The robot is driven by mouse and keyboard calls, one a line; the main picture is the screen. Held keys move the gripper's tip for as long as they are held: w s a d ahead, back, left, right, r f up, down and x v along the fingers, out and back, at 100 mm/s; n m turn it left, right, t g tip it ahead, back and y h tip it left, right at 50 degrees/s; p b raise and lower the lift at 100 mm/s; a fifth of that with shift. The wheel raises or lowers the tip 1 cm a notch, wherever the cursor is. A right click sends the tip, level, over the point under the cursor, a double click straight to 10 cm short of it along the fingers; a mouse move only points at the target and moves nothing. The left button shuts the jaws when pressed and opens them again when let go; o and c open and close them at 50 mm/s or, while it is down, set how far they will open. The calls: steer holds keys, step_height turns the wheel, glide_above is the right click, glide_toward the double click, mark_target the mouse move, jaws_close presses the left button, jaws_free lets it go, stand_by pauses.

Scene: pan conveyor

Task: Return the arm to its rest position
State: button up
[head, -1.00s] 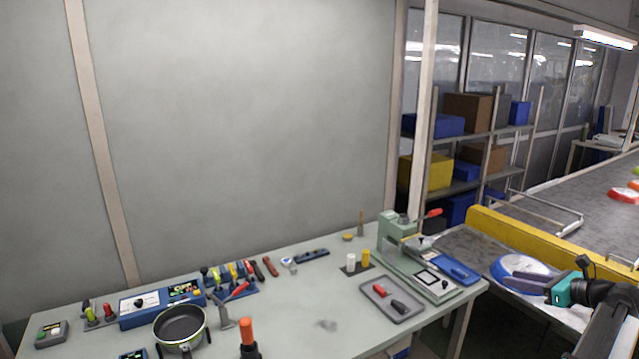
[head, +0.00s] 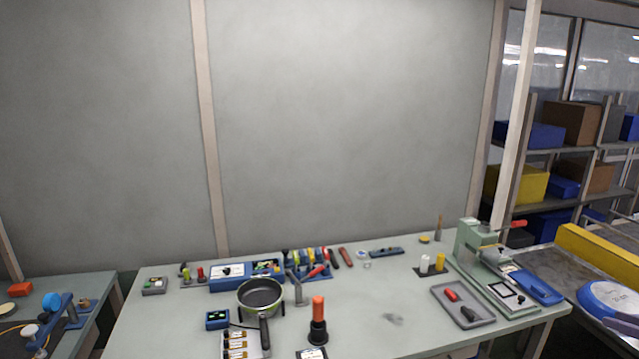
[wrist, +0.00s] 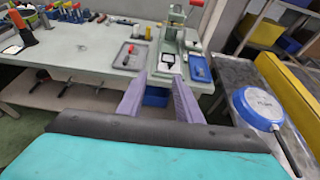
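My gripper (wrist: 158,100) shows in the wrist view with its two purple-grey fingers apart and nothing between them. It hangs in front of the workbench's near edge, to the left of a blue pan (wrist: 262,104) and apart from it.
The workbench (head: 395,285) carries a dark frying pan (head: 260,293), an orange-handled tool (head: 318,310), a grey tray (head: 462,313) and a green press (head: 472,240). A yellow rail (head: 600,252) runs at the right. A second bench (head: 85,340) stands at the left.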

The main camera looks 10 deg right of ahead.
steer(key=w+a+f+n+g+y, duration=0.25)
steer(key=w+a+f, duration=0.35)
steer(key=a+f, duration=0.35)
steer(key=w+a+f+n+g+y, duration=0.1)
steer(key=w+a+f+n+g, duration=0.1)
steer(key=w+a+f+n, duration=0.5)
steer(key=a+f+n+g+y+b, duration=0.1)
steer(key=a+f+n+g, duration=0.35)
steer(key=a+f, duration=1.55)
steer(key=s+a+f+n+g, duration=0.35)
steer(key=a+f, duration=0.25)
steer(key=a, duration=0.4)
steer(key=s+a+f+n+g, duration=0.3)
steer(key=s+a+f+n, duration=0.2)
steer(key=a, duration=0.4)
steer(key=s+a+f+n+g+h, duration=0.1)
steer(key=s+a+f+n+h, duration=0.1)
steer(key=s, duration=0.4)
steer(key=s+a+f+n+g+h, duration=0.1)
steer(key=s+a+f+n+h, duration=0.1)
steer(key=s+a+f+n, duration=0.1)
steer(key=s+a+f+n+g+h+b, duration=0.1)
steer(key=s+a+f+n+g+h, duration=0.1)
steer(key=s+n, duration=0.5)
steer(key=shift+s+a+f, duration=0.75)
steer(key=shift+s+a, duration=0.1)
steer(key=shift+a, duration=0.25)
steer(key=shift+n, duration=0.25)
